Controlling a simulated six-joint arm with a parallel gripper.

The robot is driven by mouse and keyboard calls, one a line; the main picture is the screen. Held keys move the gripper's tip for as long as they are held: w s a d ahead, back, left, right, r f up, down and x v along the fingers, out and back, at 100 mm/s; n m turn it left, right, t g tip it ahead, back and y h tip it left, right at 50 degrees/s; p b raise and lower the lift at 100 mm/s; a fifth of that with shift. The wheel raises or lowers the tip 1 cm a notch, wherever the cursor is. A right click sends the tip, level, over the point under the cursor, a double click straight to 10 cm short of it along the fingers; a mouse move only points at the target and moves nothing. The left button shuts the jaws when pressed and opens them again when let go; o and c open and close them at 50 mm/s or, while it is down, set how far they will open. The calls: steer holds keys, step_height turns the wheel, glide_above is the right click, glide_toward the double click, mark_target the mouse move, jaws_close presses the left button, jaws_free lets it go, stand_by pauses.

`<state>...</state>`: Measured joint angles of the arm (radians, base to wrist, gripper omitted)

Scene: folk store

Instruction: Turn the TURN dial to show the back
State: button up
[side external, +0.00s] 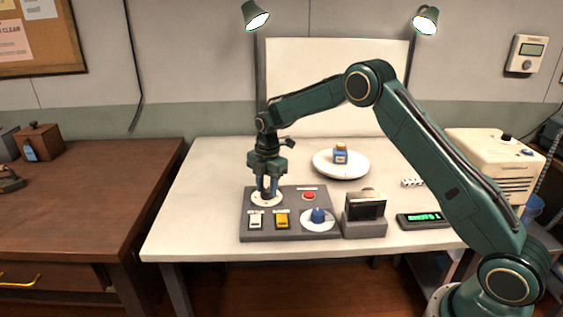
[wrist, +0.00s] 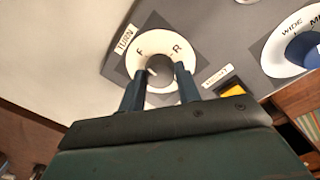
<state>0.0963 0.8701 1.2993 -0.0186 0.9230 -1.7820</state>
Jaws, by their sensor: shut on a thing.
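The TURN dial sits on the grey control panel (side external: 250,233), at its back left. Its white plate (side external: 256,201) shows in the side view. The wrist view shows that plate (wrist: 190,45) with the letters F and R and a "TURN" label beside it. My gripper (side external: 267,188) points down over the dial, its fingers on either side of the knob; they also show in the wrist view (wrist: 162,70). It is shut on the knob, which the fingers partly hide. A small blue jar with a yellowish top (side external: 341,154) stands on a round white plate (side external: 326,169) behind the panel.
The panel also holds a white switch (side external: 255,221), a yellow switch (side external: 282,220), a red button (side external: 309,196) and a blue dial (side external: 318,215). A small screen unit (side external: 366,207) and a green-lit display (side external: 424,219) stand to the right. The table's left side is clear.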

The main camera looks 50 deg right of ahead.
steer(key=m, duration=0.8)
steer(key=shift+m, duration=0.4)
steer(key=m, duration=0.4)
steer(key=shift+m+h, duration=0.3)
steer(key=m, duration=0.4)
steer(key=shift+w+m+g, duration=0.1)
steer(key=shift+m+g, duration=0.2)
steer(key=m, duration=1.3)
steer(key=shift+g, duration=0.3)
steer(key=shift+m, duration=1.9)
